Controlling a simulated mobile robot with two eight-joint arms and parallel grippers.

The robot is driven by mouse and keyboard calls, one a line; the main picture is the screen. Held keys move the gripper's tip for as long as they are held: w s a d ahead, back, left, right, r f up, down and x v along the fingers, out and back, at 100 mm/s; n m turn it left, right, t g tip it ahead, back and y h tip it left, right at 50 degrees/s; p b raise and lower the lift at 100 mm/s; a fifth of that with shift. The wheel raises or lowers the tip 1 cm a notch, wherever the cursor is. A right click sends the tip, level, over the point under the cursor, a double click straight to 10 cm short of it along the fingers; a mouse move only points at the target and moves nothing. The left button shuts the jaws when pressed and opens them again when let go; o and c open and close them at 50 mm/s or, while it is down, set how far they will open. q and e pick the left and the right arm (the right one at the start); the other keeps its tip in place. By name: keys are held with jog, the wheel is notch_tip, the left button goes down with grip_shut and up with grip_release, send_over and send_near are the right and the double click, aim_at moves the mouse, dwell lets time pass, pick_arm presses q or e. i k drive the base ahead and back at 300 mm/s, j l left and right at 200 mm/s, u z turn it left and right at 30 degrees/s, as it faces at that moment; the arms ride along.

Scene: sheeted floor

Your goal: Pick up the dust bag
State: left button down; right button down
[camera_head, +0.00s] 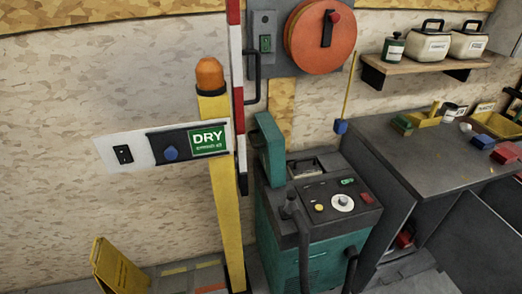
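I cannot make out a dust bag in the head view. A teal machine (283,240) with a dark grey top stands on the floor at the lower middle. Its top carries a white dial, small coloured buttons and a black handle or hose at the front left. A teal panel stands up at its back left. No bag shows on or beside it, and its inside is hidden. Neither of my grippers is in view.
A yellow post (222,190) with an orange cap stands left of the machine, beside a "DRY" sign (208,139). A yellow folded object (120,267) sits lower left. A grey workbench (420,165) with small items is at right. Canisters stand on a wall shelf (425,67).

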aim_at(301, 168)
jog(key=i+l, duration=0.15)
jog(key=l, duration=0.15)
jog(key=i+l, duration=0.15)
jog(key=l, duration=0.2)
jog(key=i+l, duration=0.15)
jog(key=l, duration=0.15)
jog(key=i+l, duration=0.15)
jog(key=l, duration=0.2)
jog(key=l+u, duration=0.15)
jog(key=u, duration=0.25)
jog(key=i+l+u, duration=0.1)
jog(key=u, duration=0.25)
jog(key=l+u, duration=0.4)
jog(key=j+u, duration=0.1)
jog(key=u, duration=0.6)
